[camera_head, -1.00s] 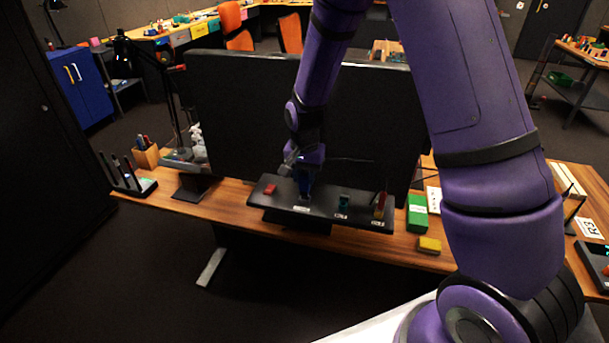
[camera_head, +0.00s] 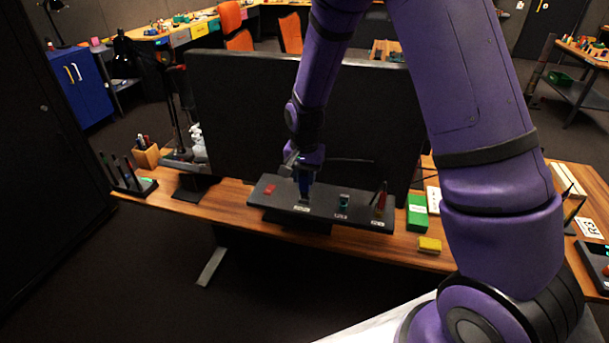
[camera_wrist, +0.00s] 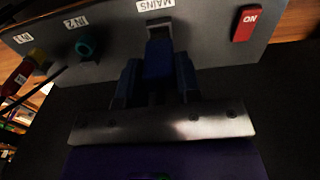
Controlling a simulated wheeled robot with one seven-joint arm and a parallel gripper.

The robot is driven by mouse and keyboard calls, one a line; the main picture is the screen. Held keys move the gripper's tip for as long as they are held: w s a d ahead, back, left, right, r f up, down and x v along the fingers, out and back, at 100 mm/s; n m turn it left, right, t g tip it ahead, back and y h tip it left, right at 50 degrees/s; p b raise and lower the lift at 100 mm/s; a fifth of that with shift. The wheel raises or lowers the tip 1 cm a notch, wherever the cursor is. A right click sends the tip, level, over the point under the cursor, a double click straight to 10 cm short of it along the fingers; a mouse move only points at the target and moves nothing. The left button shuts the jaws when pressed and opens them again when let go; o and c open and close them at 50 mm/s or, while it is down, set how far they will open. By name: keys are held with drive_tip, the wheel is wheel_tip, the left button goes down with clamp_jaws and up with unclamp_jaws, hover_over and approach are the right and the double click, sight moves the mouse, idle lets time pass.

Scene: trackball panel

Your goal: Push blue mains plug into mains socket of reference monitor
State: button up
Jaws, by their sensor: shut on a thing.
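My gripper (camera_wrist: 158,80) is shut on the blue mains plug (camera_wrist: 158,58), with one finger on each side of it. In the wrist view the plug's front end is at the dark mains socket (camera_wrist: 156,29), just below the MAINS label; I cannot tell how deep it sits. In the head view my gripper (camera_head: 305,182) is over the dark panel (camera_head: 325,207) of the reference monitor (camera_head: 240,110), above a white label. The plug is mostly hidden there.
A red ON switch (camera_wrist: 246,23) is right of the socket. A green box (camera_head: 417,213) and a yellow block (camera_head: 429,245) stand on the desk right of the panel.

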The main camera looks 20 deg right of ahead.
drive_tip(key=shift+f, duration=1.25)
drive_tip(key=o, duration=0.9)
wheel_tip(320, 180, up, 11)
drive_tip(key=shift+f, duration=0.1)
